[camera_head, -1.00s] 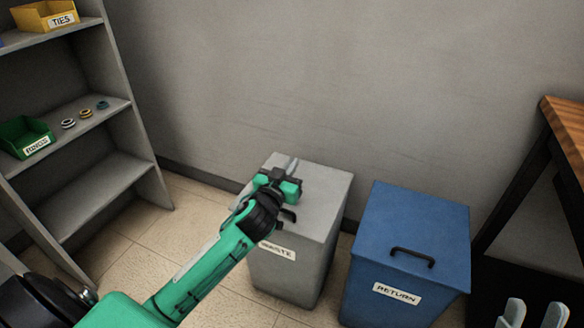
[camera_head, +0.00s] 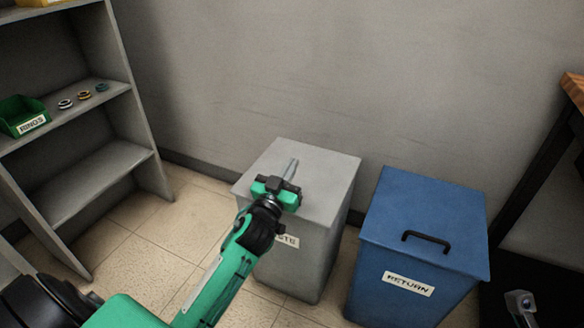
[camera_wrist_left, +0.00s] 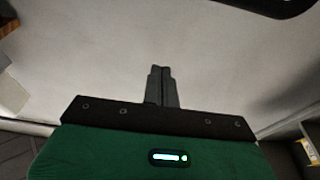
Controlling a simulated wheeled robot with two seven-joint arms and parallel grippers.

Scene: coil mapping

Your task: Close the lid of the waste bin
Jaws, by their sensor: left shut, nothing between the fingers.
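The grey waste bin (camera_head: 322,250) stands on the floor against the wall, its label partly hidden behind my left arm. Its lid (camera_head: 325,190) lies flat across the top and looks closed. My left gripper (camera_head: 291,168) is shut and empty, over the lid in the head view; I cannot tell whether it touches. Its closed fingers also show in the left wrist view (camera_wrist_left: 162,85), against a pale grey surface. Part of my right gripper (camera_head: 520,303) shows at the lower right edge; its jaw state is unclear.
A blue bin (camera_head: 420,230) labelled RETURN, with a black handle on its closed lid, stands just right of the waste bin. A grey shelf (camera_head: 110,180) with a green bin (camera_head: 22,116) and small rings is at left. A wooden-topped table (camera_head: 573,92) is at right.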

